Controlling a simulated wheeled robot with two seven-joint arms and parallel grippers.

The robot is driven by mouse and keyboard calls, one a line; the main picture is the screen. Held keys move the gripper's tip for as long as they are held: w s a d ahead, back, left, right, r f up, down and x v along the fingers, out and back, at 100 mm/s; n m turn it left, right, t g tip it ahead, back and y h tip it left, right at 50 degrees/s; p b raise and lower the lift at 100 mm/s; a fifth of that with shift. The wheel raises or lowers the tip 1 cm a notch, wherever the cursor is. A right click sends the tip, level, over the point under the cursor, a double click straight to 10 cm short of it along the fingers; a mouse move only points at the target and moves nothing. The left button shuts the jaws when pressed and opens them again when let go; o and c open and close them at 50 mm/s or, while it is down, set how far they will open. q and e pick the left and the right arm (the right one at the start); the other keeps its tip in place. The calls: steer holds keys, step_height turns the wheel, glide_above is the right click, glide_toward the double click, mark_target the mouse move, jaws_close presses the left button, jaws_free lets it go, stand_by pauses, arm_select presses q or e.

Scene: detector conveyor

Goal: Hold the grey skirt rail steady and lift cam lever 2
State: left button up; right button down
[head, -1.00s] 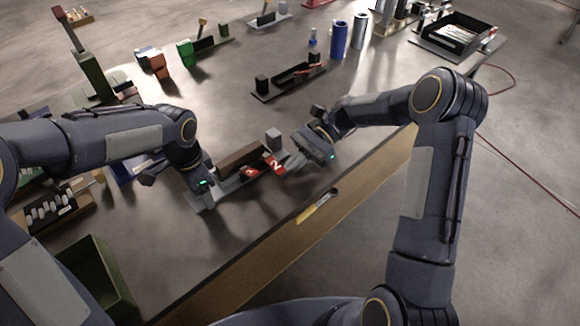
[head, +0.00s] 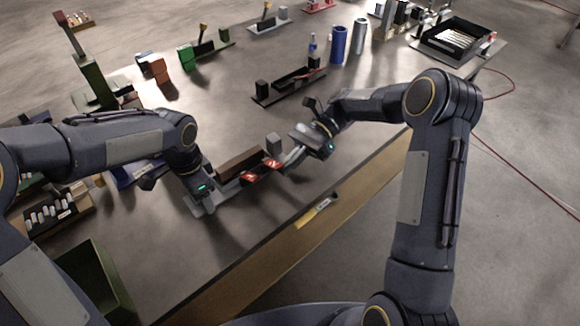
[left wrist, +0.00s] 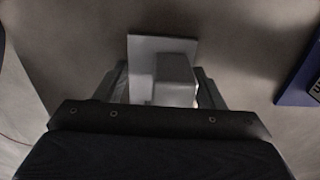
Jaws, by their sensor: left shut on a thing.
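The grey skirt rail (head: 228,186) lies on the table near its front edge, with a long brown block along it and a small grey block at its right end. Two red cam levers with white marks sit on its front side; the right one, apparently cam lever 2 (head: 275,163), is beside my right gripper (head: 291,160). Its fingers reach the lever's right end; contact and finger gap are unclear. My left gripper (head: 203,201) is shut on the rail's left end. In the left wrist view, its fingers flank a pale grey block (left wrist: 173,77) on a plate (left wrist: 141,62).
A black fixture (head: 287,87) and a blue cylinder (head: 338,44) stand behind the rail. A green bin (head: 95,275) is at the front left, near a rack of pale pegs (head: 50,214). The table's front edge has a yellow label (head: 313,212).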

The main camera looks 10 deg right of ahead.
steer(key=shift+r, duration=0.95)
steer(key=w+v, duration=0.1)
steer(key=v, duration=0.8)
steer(key=shift+d+f, duration=0.2)
steer(key=shift+f, duration=0.05)
steer(key=shift+w, duration=0.15)
arm_select(q)
steer(key=o, duration=1.5)
